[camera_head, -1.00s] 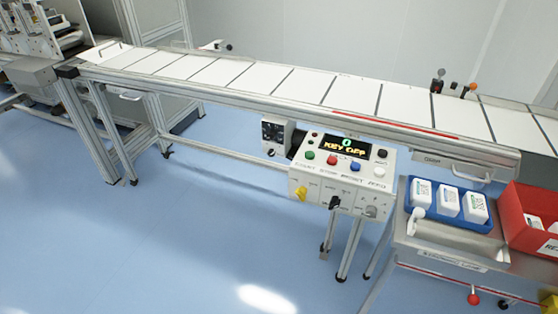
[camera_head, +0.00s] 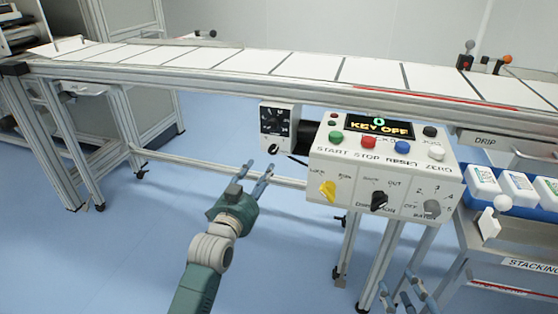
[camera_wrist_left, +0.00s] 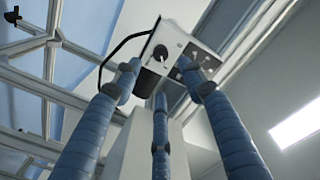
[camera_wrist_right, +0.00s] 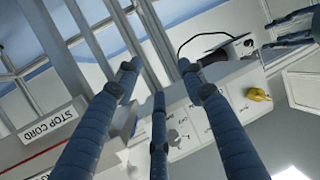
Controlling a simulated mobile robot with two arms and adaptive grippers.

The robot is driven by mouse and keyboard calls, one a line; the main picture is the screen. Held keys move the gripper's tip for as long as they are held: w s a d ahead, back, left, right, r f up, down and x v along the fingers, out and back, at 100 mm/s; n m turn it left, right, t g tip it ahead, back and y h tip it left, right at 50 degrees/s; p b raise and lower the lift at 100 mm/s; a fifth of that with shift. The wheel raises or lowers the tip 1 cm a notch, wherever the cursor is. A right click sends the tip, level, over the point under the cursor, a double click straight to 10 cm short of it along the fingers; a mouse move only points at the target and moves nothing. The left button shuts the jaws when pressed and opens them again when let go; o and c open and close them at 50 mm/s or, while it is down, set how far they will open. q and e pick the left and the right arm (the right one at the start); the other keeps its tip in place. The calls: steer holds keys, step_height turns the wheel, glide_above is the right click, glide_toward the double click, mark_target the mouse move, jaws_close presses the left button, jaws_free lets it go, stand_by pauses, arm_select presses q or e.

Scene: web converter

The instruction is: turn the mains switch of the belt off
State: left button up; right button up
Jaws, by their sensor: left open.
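A small grey box (camera_head: 279,128) with a black face, a dial and a black knob (camera_head: 273,149) hangs under the belt, left of the control panel. The box also shows in the left wrist view (camera_wrist_left: 178,42), between my fingers' tips, and in the right wrist view (camera_wrist_right: 235,48). I cannot tell which control is the mains switch. The white control panel (camera_head: 375,165) shows "KEY OFF"; it has a yellow key switch (camera_head: 328,190) and a black selector (camera_head: 378,200). My left gripper (camera_head: 260,171) is open and empty, below and left of the box. My right gripper (camera_head: 408,288) is open, low under the panel.
The belt (camera_head: 300,66) runs across above the panel. Blue bins of white packs (camera_head: 518,186) stand on a side table at right. Support legs (camera_head: 382,265) stand below the panel. The blue floor at left is open.

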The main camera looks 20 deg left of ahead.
mark_target(272, 152)
arm_select(q)
steer(key=w+b, duration=0.1)
steer(key=w, duration=0.4)
steer(key=shift+w+d+b, duration=0.1)
steer(key=shift+w+b, duration=0.25)
steer(key=w+b, duration=0.1)
steer(key=w, duration=0.4)
steer(key=shift+d+r, duration=0.1)
arm_select(e)
step_height(272, 152, up, 18)
steer(key=a+t+y, duration=0.2)
steer(key=t+y, duration=0.1)
steer(key=t, duration=0.5)
steer(key=shift+s+f+t, duration=0.2)
steer(key=shift+t, duration=0.1)
arm_select(q)
jaws_close()
